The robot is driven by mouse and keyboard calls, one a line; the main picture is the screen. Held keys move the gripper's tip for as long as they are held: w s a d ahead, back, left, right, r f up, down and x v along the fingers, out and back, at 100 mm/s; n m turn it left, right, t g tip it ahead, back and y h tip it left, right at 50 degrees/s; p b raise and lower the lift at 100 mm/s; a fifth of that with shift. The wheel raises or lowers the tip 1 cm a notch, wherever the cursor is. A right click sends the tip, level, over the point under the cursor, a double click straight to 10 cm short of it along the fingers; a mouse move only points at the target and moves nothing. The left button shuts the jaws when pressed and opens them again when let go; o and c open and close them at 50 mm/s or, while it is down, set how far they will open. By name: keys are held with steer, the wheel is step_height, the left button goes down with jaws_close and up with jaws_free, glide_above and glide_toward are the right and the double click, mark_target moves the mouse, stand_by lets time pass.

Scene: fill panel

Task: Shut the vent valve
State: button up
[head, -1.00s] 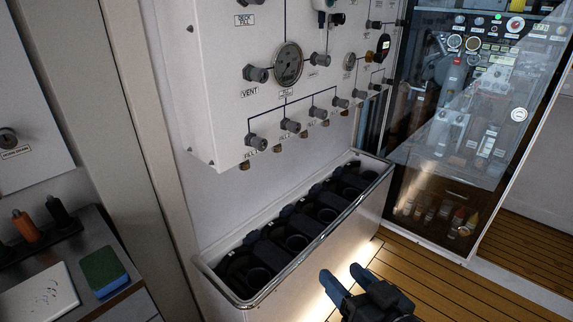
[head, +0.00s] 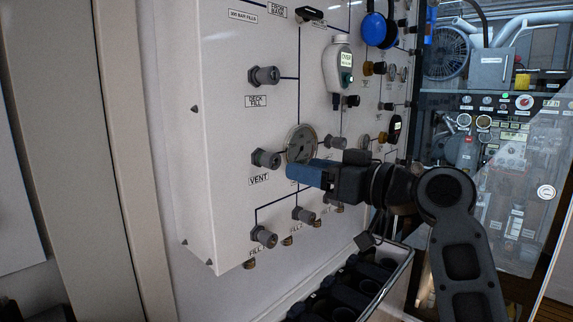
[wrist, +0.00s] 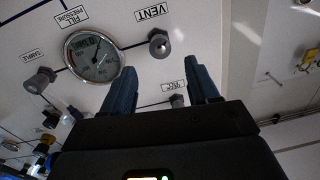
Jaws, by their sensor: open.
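The vent valve (head: 266,159) is a grey knob on the white panel, above its VENT label (head: 258,179). In the wrist view the vent valve (wrist: 158,47) shows beyond the fingertips, beside its upside-down label. My gripper (head: 302,173) is in front of the panel, to the right of the vent valve and apart from it. In the wrist view my gripper (wrist: 162,78) is open, with two blue fingers spread and nothing between them but a farther knob (wrist: 177,101). The exact distance to the panel cannot be told.
A round gauge (head: 301,144) sits right of the vent valve, partly behind my gripper. The deck fill valve (head: 264,76) is above and a fill valve (head: 264,236) below. A bottle rack (head: 345,290) stands under the panel. A glass-fronted cabinet (head: 500,190) is at right.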

mark_target(276, 162)
steer(key=p+x, duration=0.1)
steer(key=x, duration=0.6)
steer(key=shift+w+a+p, duration=0.2)
steer(key=shift+a+p, duration=0.1)
steer(key=shift+p, duration=0.1)
steer(key=c, duration=1)
